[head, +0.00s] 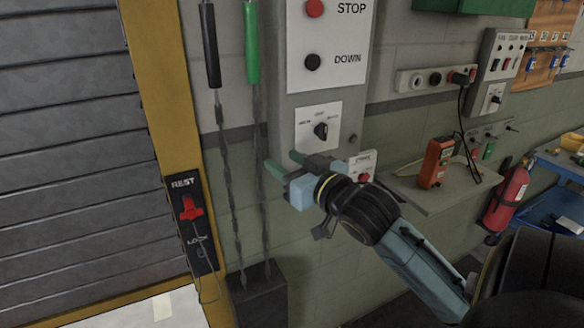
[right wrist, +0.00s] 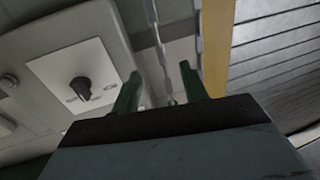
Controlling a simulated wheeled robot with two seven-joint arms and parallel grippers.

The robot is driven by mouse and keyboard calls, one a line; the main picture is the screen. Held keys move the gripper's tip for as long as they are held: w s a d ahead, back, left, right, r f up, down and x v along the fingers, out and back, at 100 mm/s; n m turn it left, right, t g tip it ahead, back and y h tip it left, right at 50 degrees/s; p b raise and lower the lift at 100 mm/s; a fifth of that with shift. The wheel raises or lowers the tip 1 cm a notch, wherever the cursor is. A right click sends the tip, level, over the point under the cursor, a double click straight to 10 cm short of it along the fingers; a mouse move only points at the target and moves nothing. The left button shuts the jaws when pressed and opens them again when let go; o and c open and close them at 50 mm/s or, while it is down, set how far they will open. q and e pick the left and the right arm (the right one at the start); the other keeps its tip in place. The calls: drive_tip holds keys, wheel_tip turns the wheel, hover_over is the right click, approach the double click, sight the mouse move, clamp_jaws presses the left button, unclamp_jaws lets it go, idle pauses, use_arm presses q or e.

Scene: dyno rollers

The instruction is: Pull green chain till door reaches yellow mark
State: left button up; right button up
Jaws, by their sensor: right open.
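A green handle (head: 251,42) hangs at the top with the green-side chain (head: 260,150) below it. A black handle (head: 210,45) with its own chain (head: 228,170) hangs to its left. The grey slatted door (head: 70,150) fills the left side, beside a yellow frame post (head: 157,90); I cannot make out a separate yellow mark. My right gripper (head: 281,167) is open, its fingers pointing toward the green-side chain. In the right wrist view, that chain (right wrist: 157,45) shows between the fingertips; I cannot tell whether it is inside the jaws. My left gripper is not in view.
A grey control box (head: 290,85) with STOP and DOWN buttons stands right behind my gripper. A REST/LOCK plate with a red lever (head: 191,209) is on the frame. A dark box (head: 262,295) sits under the chains. An orange device (head: 436,162) is on a shelf.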

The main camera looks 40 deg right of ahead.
drive_tip(key=shift+s, duration=0.65)
drive_tip(key=w+d+f+m+g+h+b, duration=0.1)
drive_tip(key=d+f+g, duration=0.15)
drive_tip(key=f, duration=1.35)
drive_tip(key=w+d+f+g+b, duration=0.15)
drive_tip(key=f+g, duration=0.25)
drive_tip(key=f, duration=1.1)
drive_tip(key=s+a+f+g, duration=0.15)
drive_tip(key=s+f, duration=0.25)
drive_tip(key=f, duration=0.4)
drive_tip(key=s+a+f+n+g+y, duration=0.1)
drive_tip(key=s+a+f, duration=0.15)
drive_tip(key=f, duration=0.45)
drive_tip(key=s+a+f+g, duration=0.15)
drive_tip(key=s+f, duration=0.25)
drive_tip(key=f, duration=0.4)
drive_tip(key=s+a+f+n+g, duration=0.1)
drive_tip(key=s+a+f+g, duration=0.1)
drive_tip(key=s+f, duration=0.4)
drive_tip(key=s+a+f+n+g+y+b, duration=0.1)
drive_tip(key=s+a+f, duration=0.4)
drive_tip(key=s, duration=0.8)
drive_tip(key=s+a+f+n+g+b, duration=0.1)
drive_tip(key=s+a+f+g, duration=0.2)
drive_tip(key=s+f, duration=0.4)
drive_tip(key=s+a, duration=0.1)
drive_tip(key=s, duration=0.2)
drive_tip(key=shift+f+n+y, duration=0.3)
drive_tip(key=shift+f, duration=0.1)
drive_tip(key=shift+g, duration=0.25)
